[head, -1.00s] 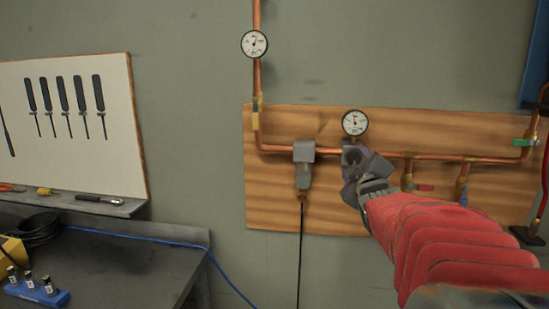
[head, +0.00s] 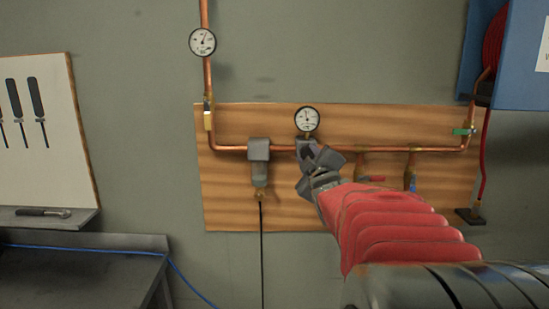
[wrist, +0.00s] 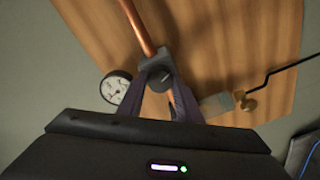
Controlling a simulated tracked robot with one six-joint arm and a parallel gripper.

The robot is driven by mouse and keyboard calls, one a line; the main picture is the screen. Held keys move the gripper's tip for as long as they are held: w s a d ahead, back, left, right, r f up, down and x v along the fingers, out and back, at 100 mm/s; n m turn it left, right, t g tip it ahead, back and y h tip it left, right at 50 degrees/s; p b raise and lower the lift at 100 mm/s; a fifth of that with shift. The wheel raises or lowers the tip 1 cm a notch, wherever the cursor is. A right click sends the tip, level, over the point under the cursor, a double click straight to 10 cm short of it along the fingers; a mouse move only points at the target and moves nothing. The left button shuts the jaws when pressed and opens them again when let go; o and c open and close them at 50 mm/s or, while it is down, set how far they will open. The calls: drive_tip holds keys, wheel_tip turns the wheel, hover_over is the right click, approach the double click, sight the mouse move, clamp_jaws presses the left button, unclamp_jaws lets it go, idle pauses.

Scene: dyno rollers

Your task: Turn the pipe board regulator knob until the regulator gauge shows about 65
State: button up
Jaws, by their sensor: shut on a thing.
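The wooden pipe board (head: 230,190) hangs on the wall with copper pipe across it. The round white regulator gauge (head: 307,119) stands above the pipe. Its needle looks near the top of the dial, but the figures are too small to read. My gripper (head: 311,156) is at the regulator just below the gauge, shut on the regulator knob, which the jaws mostly hide. In the wrist view, my two dark fingers (wrist: 162,80) close around the knob under the grey regulator body (wrist: 153,62). The gauge (wrist: 116,88) shows tilted to their left.
A grey filter unit (head: 259,150) hangs left of the regulator. Red-handled (head: 371,178) and green-handled (head: 464,131) valves are to the right. Another gauge (head: 202,41) sits on the upper left pipe. A dark bench (head: 80,275) stands at lower left.

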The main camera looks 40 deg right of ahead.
drive_tip(key=shift+f, duration=0.1)
drive_tip(key=shift+n, duration=1.1)
drive_tip(key=o, duration=1)
drive_tip(key=shift+o, duration=0.2)
drive_tip(key=shift+a, duration=0.1)
